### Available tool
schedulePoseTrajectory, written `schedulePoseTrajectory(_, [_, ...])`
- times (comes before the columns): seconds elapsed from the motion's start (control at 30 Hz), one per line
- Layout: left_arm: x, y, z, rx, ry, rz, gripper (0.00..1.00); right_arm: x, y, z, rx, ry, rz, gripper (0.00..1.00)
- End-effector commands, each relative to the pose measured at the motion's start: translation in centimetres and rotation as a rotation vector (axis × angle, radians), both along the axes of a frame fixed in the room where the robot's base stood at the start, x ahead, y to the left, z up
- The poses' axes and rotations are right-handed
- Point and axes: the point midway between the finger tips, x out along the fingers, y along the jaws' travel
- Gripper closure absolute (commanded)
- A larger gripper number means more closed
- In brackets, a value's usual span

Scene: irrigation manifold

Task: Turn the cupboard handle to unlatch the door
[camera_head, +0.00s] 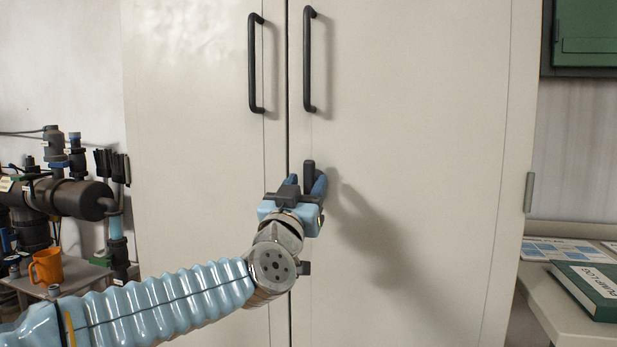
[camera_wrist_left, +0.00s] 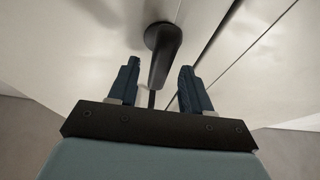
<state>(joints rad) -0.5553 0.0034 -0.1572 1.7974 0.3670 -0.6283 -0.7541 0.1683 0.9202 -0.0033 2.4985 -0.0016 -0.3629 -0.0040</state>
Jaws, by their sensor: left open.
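The cream cupboard (camera_head: 420,70) has two doors that meet at a vertical seam, and both look closed. The black turn handle (camera_head: 309,173) is on the right door near the seam, below the pull bars. In the left wrist view the handle (camera_wrist_left: 162,50) points from its round base down between the two blue fingers. My left gripper (camera_head: 306,186) is at the handle in the head view. In the left wrist view the left gripper (camera_wrist_left: 157,80) is open, with a gap on each side of the handle. My right gripper is not in view.
Two black vertical pull bars, left (camera_head: 254,63) and right (camera_head: 307,60), stand above the handle. Dark pipework (camera_head: 60,195) and an orange mug (camera_head: 46,267) are at the left. A green book (camera_head: 590,288) lies on a side surface at the right.

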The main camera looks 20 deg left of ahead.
Motion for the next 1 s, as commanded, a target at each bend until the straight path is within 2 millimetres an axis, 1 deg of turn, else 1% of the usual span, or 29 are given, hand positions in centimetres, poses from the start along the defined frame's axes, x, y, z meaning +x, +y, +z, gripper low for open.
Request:
schedulePoseTrajectory(0.03, [0.7, -0.1, 0.4, 0.000, 0.001, 0.000, 0.51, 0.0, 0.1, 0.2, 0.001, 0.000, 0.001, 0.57])
schedulePoseTrajectory(0.1, [1.5, -0.1, 0.6, 0.000, 0.001, -0.001, 0.51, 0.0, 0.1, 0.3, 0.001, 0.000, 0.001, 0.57])
schedulePoseTrajectory(0.2, [2.1, -0.1, 0.8, 0.001, 0.000, 0.000, 0.51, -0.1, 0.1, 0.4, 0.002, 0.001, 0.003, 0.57])
schedulePoseTrajectory(0.5, [2.3, -0.1, 0.9, 0.000, 0.001, -0.001, 0.51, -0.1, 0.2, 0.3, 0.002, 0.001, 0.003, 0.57])
schedulePoseTrajectory(0.57, [2.3, -0.1, 0.9, 0.000, 0.001, -0.001, 0.59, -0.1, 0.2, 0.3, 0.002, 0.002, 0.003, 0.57])
schedulePoseTrajectory(0.83, [2.3, -0.1, 0.9, 0.000, 0.001, -0.001, 1.00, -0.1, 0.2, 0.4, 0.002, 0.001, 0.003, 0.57])
schedulePoseTrajectory(1.0, [2.3, -0.1, 0.9, -0.006, 0.001, -0.001, 1.00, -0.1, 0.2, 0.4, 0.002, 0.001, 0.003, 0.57])
